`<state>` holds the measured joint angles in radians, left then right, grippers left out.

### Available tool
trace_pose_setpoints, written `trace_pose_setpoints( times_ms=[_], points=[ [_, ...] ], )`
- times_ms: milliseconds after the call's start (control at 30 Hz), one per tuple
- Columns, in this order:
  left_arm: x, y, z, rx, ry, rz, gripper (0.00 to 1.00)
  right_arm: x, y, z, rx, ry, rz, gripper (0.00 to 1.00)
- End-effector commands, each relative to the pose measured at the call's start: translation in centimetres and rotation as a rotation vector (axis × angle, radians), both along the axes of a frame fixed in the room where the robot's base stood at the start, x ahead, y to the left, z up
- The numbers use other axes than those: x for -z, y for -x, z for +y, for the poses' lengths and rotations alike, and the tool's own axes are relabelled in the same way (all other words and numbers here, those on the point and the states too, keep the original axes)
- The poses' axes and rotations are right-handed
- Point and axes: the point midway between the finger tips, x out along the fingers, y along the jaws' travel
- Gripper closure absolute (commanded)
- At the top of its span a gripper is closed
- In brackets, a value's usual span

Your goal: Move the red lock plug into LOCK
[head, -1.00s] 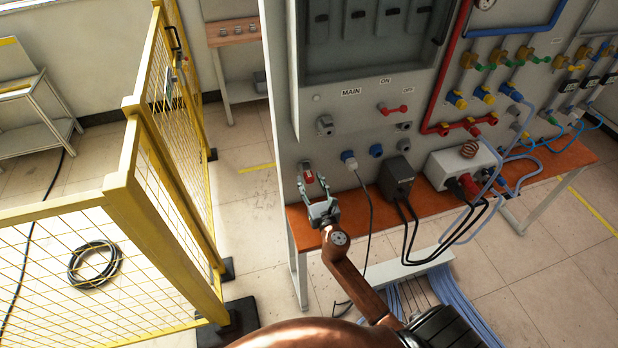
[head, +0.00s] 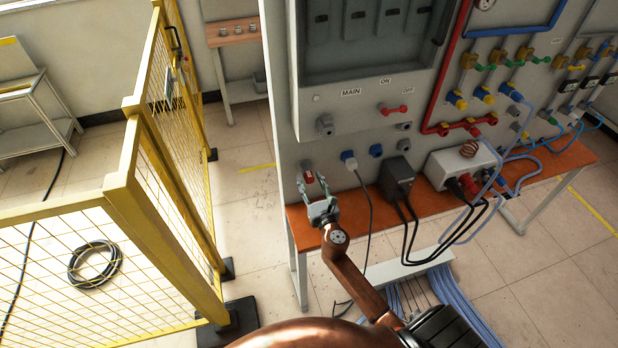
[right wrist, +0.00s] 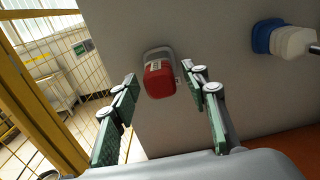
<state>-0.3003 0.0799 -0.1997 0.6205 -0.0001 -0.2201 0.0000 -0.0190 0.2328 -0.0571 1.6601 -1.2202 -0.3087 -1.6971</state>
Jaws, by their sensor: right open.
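The red lock plug (head: 308,178) sits in a grey holder on the lower left of the grey panel. It also shows in the right wrist view (right wrist: 158,82) as a red block with a pale label. My right gripper (head: 313,186) is in front of the plug, open, with its fingers pointing at the panel. In the right wrist view my right gripper (right wrist: 164,98) has one finger on each side of the plug, with gaps showing. I cannot make out a LOCK label. My left gripper is not in view.
A dark box (head: 397,178) and a white box (head: 460,165) sit on the orange bench (head: 425,208). A yellow mesh fence (head: 150,170) stands to the left.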

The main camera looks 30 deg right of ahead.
Motion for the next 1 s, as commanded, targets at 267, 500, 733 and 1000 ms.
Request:
trace_pose_setpoints(
  times_ms=[267, 500, 733, 1000],
  points=[
    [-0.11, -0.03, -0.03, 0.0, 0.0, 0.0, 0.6, -0.03, 0.01, -0.04, 0.0, 0.001, 0.0, 0.58],
    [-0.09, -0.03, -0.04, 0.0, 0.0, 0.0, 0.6, 0.01, 0.01, -0.03, 0.0, 0.0, 0.0, 0.61],
    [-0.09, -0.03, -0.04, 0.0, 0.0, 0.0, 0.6, 0.01, 0.0, -0.02, 0.0, 0.0, 0.0, 0.77],
    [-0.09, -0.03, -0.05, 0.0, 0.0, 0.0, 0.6, 0.01, 0.0, -0.02, 0.0, 0.0, 0.0, 0.95]
  ],
)
